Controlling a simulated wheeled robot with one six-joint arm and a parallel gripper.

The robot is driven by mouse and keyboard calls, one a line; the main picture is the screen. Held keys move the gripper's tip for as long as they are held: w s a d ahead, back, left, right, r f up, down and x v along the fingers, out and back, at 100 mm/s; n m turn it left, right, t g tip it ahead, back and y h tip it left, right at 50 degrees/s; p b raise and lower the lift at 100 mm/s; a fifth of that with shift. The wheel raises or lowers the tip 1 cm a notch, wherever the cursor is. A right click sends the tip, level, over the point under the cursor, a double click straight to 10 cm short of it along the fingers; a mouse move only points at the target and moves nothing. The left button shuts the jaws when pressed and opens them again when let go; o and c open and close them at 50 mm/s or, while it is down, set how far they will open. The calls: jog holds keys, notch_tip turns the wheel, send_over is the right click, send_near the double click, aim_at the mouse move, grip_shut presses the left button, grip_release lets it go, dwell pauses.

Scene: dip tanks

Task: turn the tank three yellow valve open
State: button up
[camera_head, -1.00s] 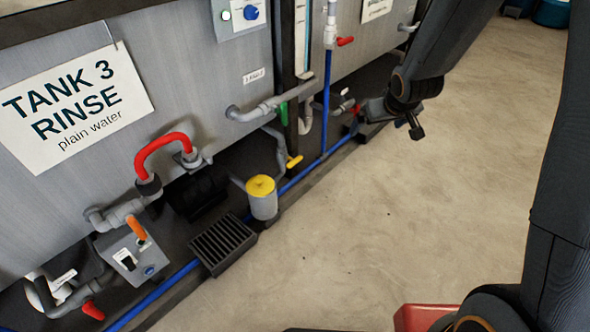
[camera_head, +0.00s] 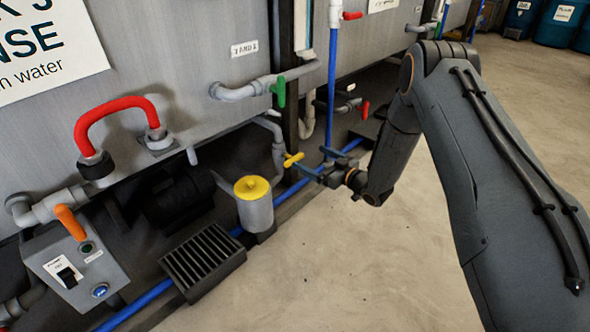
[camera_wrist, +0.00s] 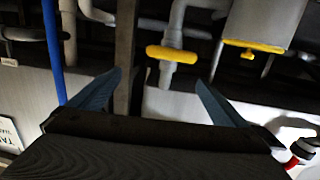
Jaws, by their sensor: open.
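The yellow valve handle (camera_head: 293,160) sits on a grey pipe low beside the tank, just right of the yellow-lidded canister. In the wrist view the yellow handle (camera_wrist: 171,54) lies crosswise, just beyond and between the two blue fingertips. My gripper (camera_head: 317,162) is open and empty, close to the right of the handle in the head view. In the wrist view my gripper (camera_wrist: 159,78) has its fingers spread on either side of the handle's line, with the handle nearer the right finger. I cannot tell whether anything touches.
A yellow-lidded canister (camera_head: 254,203) stands left of the valve. A green valve handle (camera_head: 278,91) is above it and a red one (camera_head: 364,109) to the right. A blue pipe (camera_head: 333,80) rises near my gripper. The floor (camera_head: 350,270) is clear.

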aim_at(296, 159)
jog(key=shift+n+g+y, duration=0.3)
jog(key=shift+y, duration=0.4)
jog(key=w+a+f+b, duration=0.1)
jog(key=a, duration=0.1)
jog(key=w+a+f+b, duration=0.1)
jog(key=a+b, duration=0.1)
jog(key=a, duration=0.1)
jog(key=w+a+f+b, duration=0.1)
jog(key=w+a, duration=0.1)
jog(key=shift+a+b, duration=0.15)
jog(key=shift+b, duration=0.2)
jog(key=c, duration=1)
